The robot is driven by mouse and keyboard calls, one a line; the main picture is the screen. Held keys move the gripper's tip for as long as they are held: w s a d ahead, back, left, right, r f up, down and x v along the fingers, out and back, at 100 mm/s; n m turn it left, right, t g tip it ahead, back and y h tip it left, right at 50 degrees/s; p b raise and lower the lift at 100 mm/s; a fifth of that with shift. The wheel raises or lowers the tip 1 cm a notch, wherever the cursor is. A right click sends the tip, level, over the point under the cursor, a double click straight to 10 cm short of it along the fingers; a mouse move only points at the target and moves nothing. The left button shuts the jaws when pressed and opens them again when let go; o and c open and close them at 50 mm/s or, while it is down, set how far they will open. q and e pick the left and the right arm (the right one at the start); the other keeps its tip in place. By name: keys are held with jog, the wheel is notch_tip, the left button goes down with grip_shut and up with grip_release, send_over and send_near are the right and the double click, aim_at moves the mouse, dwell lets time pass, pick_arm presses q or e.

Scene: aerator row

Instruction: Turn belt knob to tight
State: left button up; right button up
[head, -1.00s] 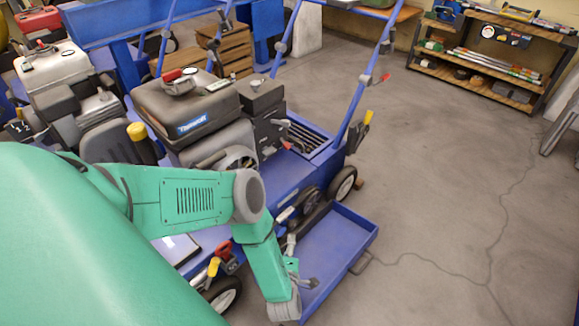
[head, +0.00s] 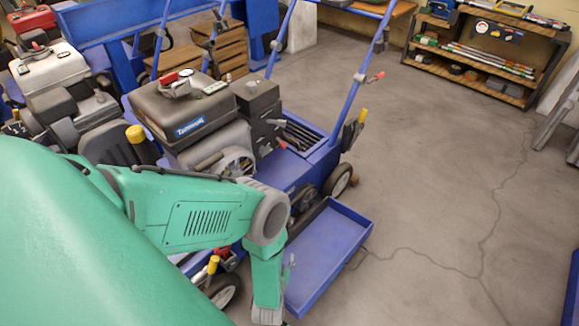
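The blue aerator (head: 318,160) with a dark engine cover (head: 185,105) stands left of centre. I cannot tell which part is the belt knob. A yellow-tipped part (head: 213,264) and a red part (head: 222,252) show beside my arm, low on the machine. My green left arm comes in from the left and bends down in front of the machine; its last visible link reaches the bottom edge. I cannot make out its gripper. My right gripper is not in view.
An open blue tray (head: 330,240) juts out from the aerator, close to my arm. A second machine (head: 55,75) stands at the left. A shelf with tools (head: 485,60) is at the back right. The concrete floor (head: 430,170) to the right is clear.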

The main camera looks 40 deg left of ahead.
aim_at(289, 225)
pick_arm(q)
jog(key=w+a+m+b, duration=0.1)
jog(key=w+a+m, duration=0.1)
jog(key=w+m, duration=0.2)
jog(key=w+a+f+m+t, duration=0.1)
jog(key=w+m, duration=0.3)
jog(key=m, duration=0.5)
jog(key=w+a+f+m+b, duration=0.1)
jog(key=w+a+m, duration=0.1)
jog(key=w+m, duration=0.2)
jog(key=shift+a+m+b, duration=0.35)
jog(key=shift+m, duration=0.85)
jog(key=shift+w+a+y, duration=0.2)
jog(key=shift+w+y, duration=0.1)
jog(key=shift+w, duration=0.1)
jog(key=shift+t, duration=0.3)
grip_shut()
